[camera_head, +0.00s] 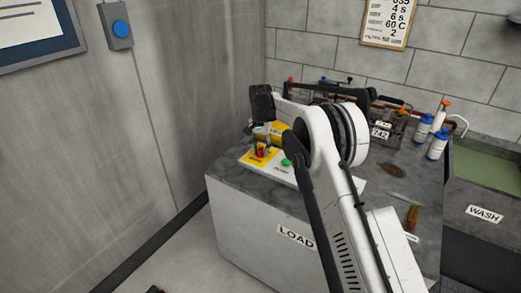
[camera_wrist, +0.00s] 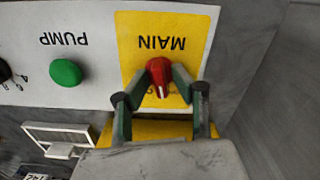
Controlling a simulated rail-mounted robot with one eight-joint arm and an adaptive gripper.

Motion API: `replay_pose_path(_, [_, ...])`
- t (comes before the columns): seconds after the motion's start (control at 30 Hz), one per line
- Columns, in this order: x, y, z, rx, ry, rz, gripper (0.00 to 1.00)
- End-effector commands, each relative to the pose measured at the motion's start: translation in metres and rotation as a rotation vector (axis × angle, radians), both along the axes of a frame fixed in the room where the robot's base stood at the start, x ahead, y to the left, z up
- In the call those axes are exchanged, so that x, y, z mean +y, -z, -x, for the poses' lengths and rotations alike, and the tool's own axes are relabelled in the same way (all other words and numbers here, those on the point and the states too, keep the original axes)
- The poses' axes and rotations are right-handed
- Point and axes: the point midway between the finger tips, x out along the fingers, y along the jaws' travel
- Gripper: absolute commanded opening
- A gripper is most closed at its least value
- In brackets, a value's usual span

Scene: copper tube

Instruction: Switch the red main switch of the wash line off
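The red main switch (camera_wrist: 159,72) is a knob on a yellow plate (camera_wrist: 135,40) marked MAIN, which appears upside down in the wrist view. The knob's white mark points to the bottom of that picture, towards my gripper's palm. My gripper (camera_wrist: 161,78) has one fingertip on each side of the knob, close against it, and looks shut on it. Small lettering beside the knob is mostly hidden by the fingers. In the head view the red switch (camera_head: 261,153) is small, at the panel's left end under my gripper.
A green PUMP button (camera_wrist: 65,72) and a black dial (camera_wrist: 4,72) sit beside the yellow plate. In the head view, a rack (camera_head: 380,132), blue-and-white bottles (camera_head: 437,147) and a green-lined WASH basin (camera_head: 490,165) stand to the right. A grey wall (camera_head: 170,90) rises on the left.

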Motion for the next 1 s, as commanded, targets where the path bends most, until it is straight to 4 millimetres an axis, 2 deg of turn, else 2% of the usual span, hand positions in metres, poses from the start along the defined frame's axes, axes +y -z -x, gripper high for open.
replay_pose_path(0.03, [0.0,-0.0001,0.0,0.0,0.0,0.0,0.17])
replay_pose_path(0.17, [0.0,-0.0002,0.0,0.0,0.0,0.0,0.0])
replay_pose_path(0.4, [0.0,-0.0002,0.0,0.0,-0.018,0.0,0.0])
replay_pose_path(0.73, [0.0,-0.0002,0.0,0.0,-0.264,0.0,0.0])
replay_pose_path(1.0, [-0.0001,-0.0006,-0.0001,0.0,-0.326,0.0,0.0])
